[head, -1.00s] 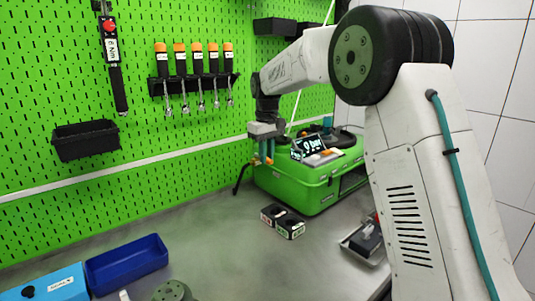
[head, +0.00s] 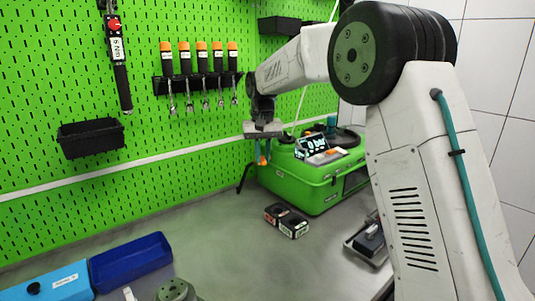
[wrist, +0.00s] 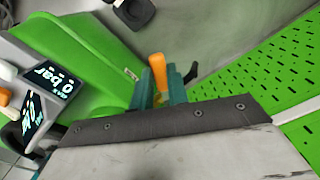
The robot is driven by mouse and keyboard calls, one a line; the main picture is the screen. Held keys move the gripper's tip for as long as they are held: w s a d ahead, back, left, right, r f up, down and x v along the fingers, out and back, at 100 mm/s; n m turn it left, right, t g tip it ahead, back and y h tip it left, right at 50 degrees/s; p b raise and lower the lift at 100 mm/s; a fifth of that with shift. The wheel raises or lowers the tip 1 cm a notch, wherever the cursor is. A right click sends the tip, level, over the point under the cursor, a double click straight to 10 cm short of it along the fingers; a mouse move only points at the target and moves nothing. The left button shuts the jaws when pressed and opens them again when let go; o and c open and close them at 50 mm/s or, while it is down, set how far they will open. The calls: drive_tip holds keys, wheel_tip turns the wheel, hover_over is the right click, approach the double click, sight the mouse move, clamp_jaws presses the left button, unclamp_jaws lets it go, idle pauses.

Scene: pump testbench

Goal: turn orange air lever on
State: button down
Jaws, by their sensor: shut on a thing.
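The orange air lever (wrist: 158,72) shows in the wrist view between the teal fingers of my gripper (wrist: 160,88). The fingers are shut on it. In the head view my gripper (head: 262,153) points down at the left end of the green pump case (head: 310,186), with a bit of orange at its fingertips. The lever's base and pivot are hidden by the fingers. The display (wrist: 48,86) on the case reads 0 bar in the wrist view; it also shows in the head view (head: 311,146).
A small black block with labels (head: 287,221) lies on the grey bench in front of the case. A metal tray (head: 368,240) is at the right. A blue bin (head: 130,263) stands at the front left. The green pegboard (head: 200,130) is close behind my gripper.

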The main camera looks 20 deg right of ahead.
drive_tip(key=shift+w+a+r+m, duration=0.1)
drive_tip(key=shift+w+a+m, duration=0.6)
drive_tip(key=shift+m, duration=1.35)
drive_tip(key=shift+w+a+f+m, duration=0.1)
drive_tip(key=shift+w+a+m, duration=0.55)
drive_tip(key=shift+m, duration=1.35)
drive_tip(key=shift+w+a+r+m, duration=0.1)
drive_tip(key=shift+w+a+m, duration=0.3)
drive_tip(key=shift+a+m, duration=1.1)
drive_tip(key=shift+d+m, duration=0.5)
drive_tip(key=shift+m, duration=0.15)
drive_tip(key=c, duration=1.4)
unclamp_jaws()
drive_tip(key=shift+o, duration=0.2)
wheel_tip(320, 180, up, 8)
